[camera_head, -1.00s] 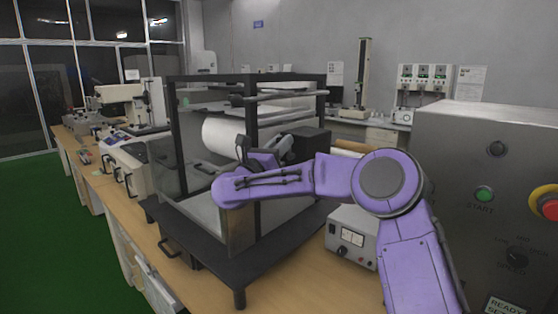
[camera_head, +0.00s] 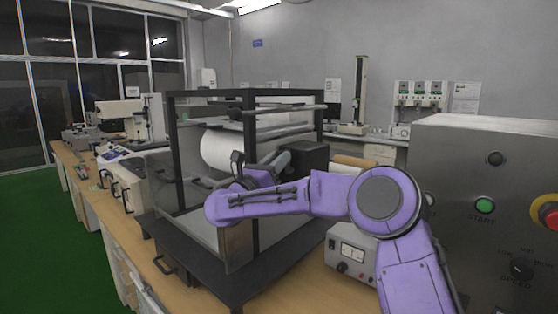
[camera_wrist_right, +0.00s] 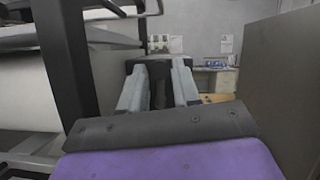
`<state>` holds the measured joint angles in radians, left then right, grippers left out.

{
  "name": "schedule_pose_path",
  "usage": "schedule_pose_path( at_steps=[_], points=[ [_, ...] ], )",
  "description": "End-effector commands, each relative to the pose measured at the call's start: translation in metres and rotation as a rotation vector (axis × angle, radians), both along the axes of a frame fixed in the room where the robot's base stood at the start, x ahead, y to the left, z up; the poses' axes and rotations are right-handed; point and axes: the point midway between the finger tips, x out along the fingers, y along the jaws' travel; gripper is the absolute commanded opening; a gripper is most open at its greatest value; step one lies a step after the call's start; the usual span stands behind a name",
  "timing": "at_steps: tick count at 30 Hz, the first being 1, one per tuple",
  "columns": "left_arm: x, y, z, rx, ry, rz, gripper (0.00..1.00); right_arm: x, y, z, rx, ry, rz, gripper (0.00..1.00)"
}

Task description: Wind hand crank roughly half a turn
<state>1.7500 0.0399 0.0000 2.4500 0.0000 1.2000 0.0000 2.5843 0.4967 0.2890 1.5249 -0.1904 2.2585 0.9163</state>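My right arm enters the head view from the right, in front of a black-framed machine (camera_head: 251,190) with a large white roll (camera_head: 228,150). My right gripper (camera_head: 277,163) is beside the roll, near a dark box (camera_head: 307,160) on the machine; the wrist partly hides it. In the right wrist view the two grey fingers of my right gripper (camera_wrist_right: 158,88) stand apart, with a dark shape between them. I cannot tell whether that shape is the crank handle or whether the fingers grip it. No hand crank shows clearly. My left gripper is not in view.
A grey control cabinet (camera_head: 470,150) with a green start button stands close on the right. A small meter box (camera_head: 351,252) sits on the wooden bench below my arm. Black frame posts stand close to the gripper. Other instruments line the bench at left.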

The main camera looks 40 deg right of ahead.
Motion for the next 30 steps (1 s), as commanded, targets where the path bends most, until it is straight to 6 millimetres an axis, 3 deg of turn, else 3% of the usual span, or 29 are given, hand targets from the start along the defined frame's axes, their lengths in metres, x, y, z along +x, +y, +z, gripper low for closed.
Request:
schedule_pose_path(
  at_steps=[6,13,25,30],
  points=[
    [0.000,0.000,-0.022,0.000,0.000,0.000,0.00,-0.006,0.050,-0.024,-0.005,0.001,0.004,0.32],
    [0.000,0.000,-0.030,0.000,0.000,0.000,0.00,-0.011,0.084,-0.036,-0.003,0.002,0.003,0.32],
    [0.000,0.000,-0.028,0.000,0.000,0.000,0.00,-0.012,0.086,-0.035,0.000,0.001,0.001,0.32],
    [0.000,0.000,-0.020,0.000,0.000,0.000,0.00,-0.009,0.065,-0.025,0.003,0.002,-0.002,0.32]
  ],
)
